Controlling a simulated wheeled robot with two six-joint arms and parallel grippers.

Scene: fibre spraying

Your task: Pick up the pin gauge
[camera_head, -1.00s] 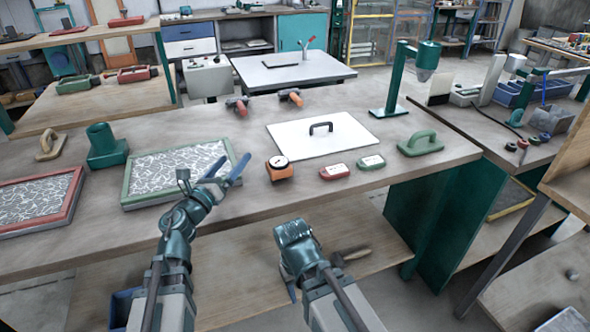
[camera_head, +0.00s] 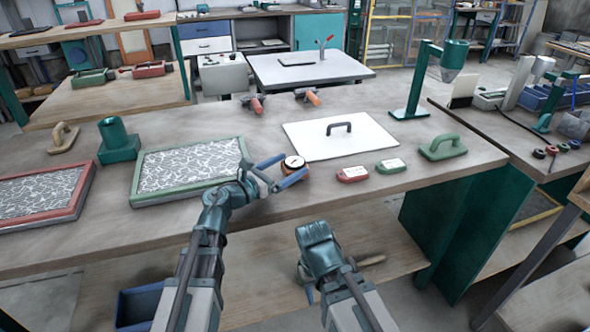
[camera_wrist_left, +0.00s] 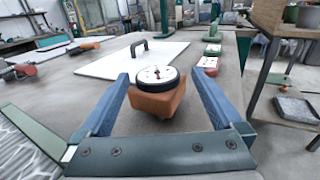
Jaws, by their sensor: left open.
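The pin gauge, an orange block with a round white dial on top (camera_head: 294,162), stands on the workbench near its front edge. It also shows in the left wrist view (camera_wrist_left: 158,100). My left gripper (camera_head: 293,168) is open, with one blue finger on each side of the gauge. In the left wrist view, gaps show between the block and both fingers. My right gripper (camera_head: 308,289) hangs low in front of the bench, mostly hidden behind its own wrist; its jaws cannot be made out.
A green-framed tray (camera_head: 136,192) lies left of my left gripper. Right of the gauge are a red labelled block (camera_head: 352,175) and a green one (camera_head: 391,167). Behind is a white board with a black handle (camera_head: 320,146).

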